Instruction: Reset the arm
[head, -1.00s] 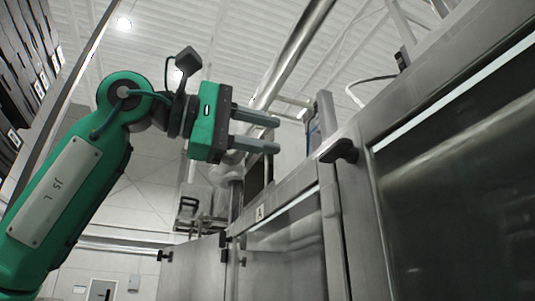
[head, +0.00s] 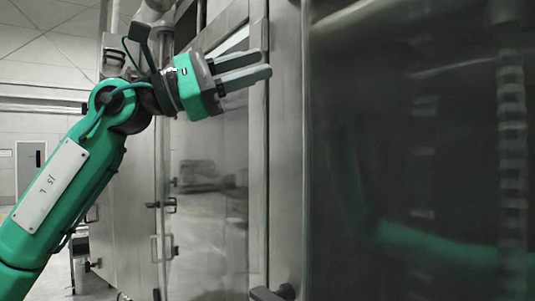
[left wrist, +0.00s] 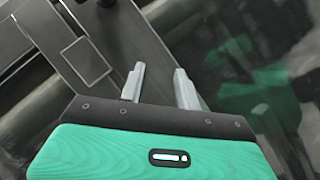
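My left arm, green with a grey label plate, comes in from the left in the head view. Its left gripper (head: 268,64) is raised in front of the steel washer's frame. The two grey fingers are apart with nothing between them. The left wrist view also shows the left gripper (left wrist: 160,84), its fingers apart and empty, with steel panels and dark glass beyond. My right gripper is not in view.
A large dark glass door (head: 420,150) fills the right side, with a dark handle (head: 272,293) at its lower left. A grey door (head: 30,165) is in the far wall. Open floor shows at lower left.

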